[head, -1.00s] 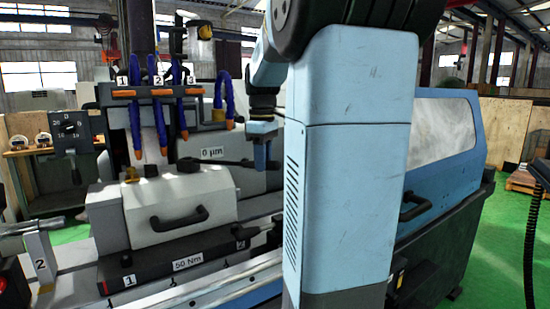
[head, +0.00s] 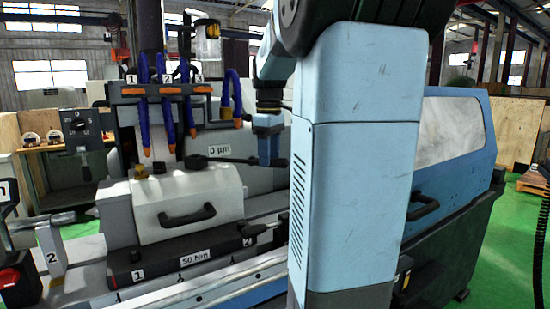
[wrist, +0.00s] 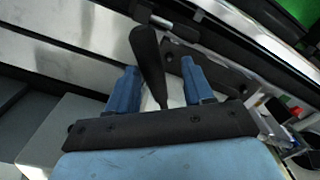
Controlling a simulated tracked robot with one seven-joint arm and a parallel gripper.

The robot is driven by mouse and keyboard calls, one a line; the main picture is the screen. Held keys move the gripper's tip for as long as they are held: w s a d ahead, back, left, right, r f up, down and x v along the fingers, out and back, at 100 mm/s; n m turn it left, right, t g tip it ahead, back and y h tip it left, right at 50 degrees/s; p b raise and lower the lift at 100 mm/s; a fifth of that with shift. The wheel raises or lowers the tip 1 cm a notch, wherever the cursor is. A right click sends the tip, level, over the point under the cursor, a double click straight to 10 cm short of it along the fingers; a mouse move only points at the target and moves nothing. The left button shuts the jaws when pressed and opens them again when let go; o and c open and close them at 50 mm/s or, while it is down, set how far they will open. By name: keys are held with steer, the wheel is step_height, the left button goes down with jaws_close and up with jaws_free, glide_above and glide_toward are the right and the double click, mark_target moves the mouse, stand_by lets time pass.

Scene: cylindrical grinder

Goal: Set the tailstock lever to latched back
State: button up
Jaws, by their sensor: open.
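A black lever (head: 228,160) lies nearly level in the head view, behind the white housing with the grip handle; I take it for the tailstock lever. My gripper (head: 267,158) hangs down at its right end, partly side-on. In the wrist view a black paddle-shaped lever (wrist: 148,62) rises between the two blue fingers of my gripper (wrist: 158,72). The fingers are apart, with the lever nearer the left one; I cannot tell whether they touch it. The lever's pivot and any latch are hidden.
The white housing (head: 185,200) with a black handle stands in front of the lever. Blue coolant hoses (head: 160,110) hang to the left. A dark block labelled 50 Nm (head: 160,262) lies below. A blue guard (head: 455,150) stands right. My arm column blocks the middle.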

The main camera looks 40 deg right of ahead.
step_height(320, 180, up, 12)
steer(key=shift+r, duration=0.25)
steer(key=shift+a, duration=0.2)
stand_by(0.4)
steer(key=s+a+f+m+t, duration=0.5)
steer(key=s+a+f, duration=1)
steer(key=a+f, duration=0.3)
steer(key=shift+s+a+f+m+t, duration=0.3)
steer(key=shift+a+f+m, duration=0.1)
steer(key=shift+f, duration=0.4)
